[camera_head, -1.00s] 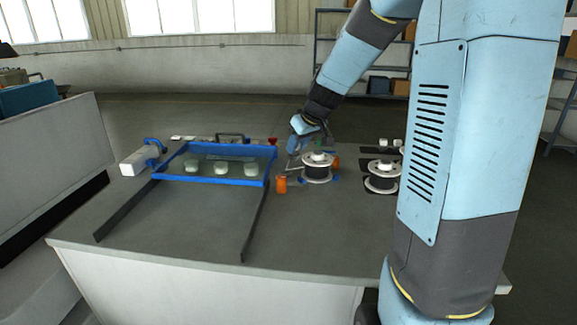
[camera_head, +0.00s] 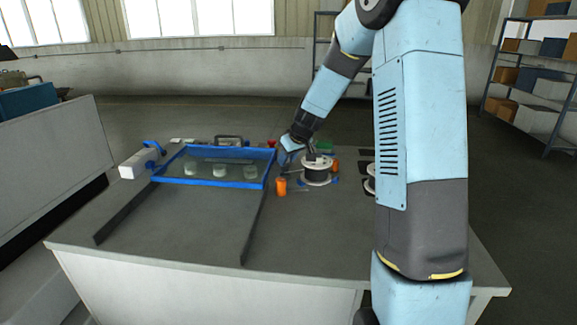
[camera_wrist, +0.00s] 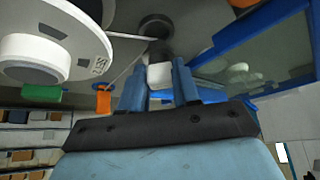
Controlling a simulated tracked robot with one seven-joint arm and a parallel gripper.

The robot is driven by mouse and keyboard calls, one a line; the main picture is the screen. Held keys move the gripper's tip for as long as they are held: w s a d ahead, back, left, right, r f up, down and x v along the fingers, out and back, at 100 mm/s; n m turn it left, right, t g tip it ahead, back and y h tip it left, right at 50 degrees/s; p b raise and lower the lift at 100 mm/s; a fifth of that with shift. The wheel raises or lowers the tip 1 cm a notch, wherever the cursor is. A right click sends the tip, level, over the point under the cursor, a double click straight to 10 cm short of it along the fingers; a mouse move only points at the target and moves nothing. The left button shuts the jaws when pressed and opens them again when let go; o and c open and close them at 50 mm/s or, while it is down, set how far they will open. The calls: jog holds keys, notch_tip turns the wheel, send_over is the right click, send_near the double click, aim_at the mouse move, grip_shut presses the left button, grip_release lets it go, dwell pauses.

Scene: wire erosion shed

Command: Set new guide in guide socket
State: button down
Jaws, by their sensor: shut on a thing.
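My gripper (camera_wrist: 158,90) is shut on a small white piece, seemingly the new guide (camera_wrist: 159,76), in the wrist view. A dark round part (camera_wrist: 156,26) on a stem lies just beyond the white piece. I cannot tell whether they touch or whether that part is the guide socket. In the head view my gripper (camera_head: 291,151) is low over the bench, just left of a wire spool (camera_head: 317,172). The held piece cannot be made out there.
A blue-framed clear tray (camera_head: 208,181) with several pale pieces is left of my gripper. An orange bottle (camera_head: 281,187) stands close in front. The spool (camera_wrist: 45,48) is close at left in the wrist view. The bench front (camera_head: 200,235) is clear between dark rails.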

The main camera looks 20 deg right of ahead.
notch_tip(320, 180, down, 3)
jog(key=shift+r, duration=0.1)
jog(key=c, duration=1.1)
grip_release()
jog(key=shift+s+r, duration=0.1)
jog(key=v, duration=1.1)
jog(key=s+a+r+m, duration=0.1)
jog(key=s+r, duration=0.2)
jog(key=s, duration=0.3)
jog(key=s+a+r+h, duration=0.1)
jog(key=s+a+r, duration=0.15)
jog(key=s, duration=0.35)
jog(key=s+r+m, duration=0.1)
jog(key=s+r, duration=0.3)
jog(key=s, duration=0.3)
jog(key=s+m+h, duration=0.1)
jog(key=s+m, duration=0.1)
jog(key=s, duration=1.5)
jog(key=shift+d+r+m, duration=0.25)
jog(key=shift+d+m, duration=0.05)
jog(key=shift+d, duration=0.1)
